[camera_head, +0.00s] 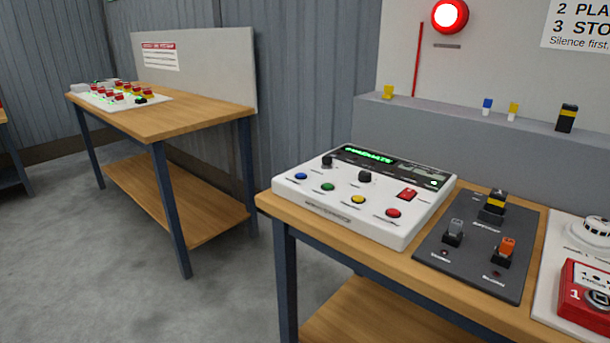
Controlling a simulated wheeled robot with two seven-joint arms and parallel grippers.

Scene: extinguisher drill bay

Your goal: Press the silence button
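A white control panel (318,209) sits on the wooden bench at the centre right. Its front row has a blue button (300,176), a green button (327,187), a yellow button (358,199) and a red button (393,212). A green-lit display (369,155) is at the panel's back. The labels by the buttons are too small to read, so I cannot tell which is the silence button. Neither of my grippers is in view.
A dark switch board (470,268) lies right of the panel. A red call point (590,288) and a white detector (594,229) are at the right edge. A red lamp (450,15) glows above. A second bench (190,121) stands back left, with open floor between.

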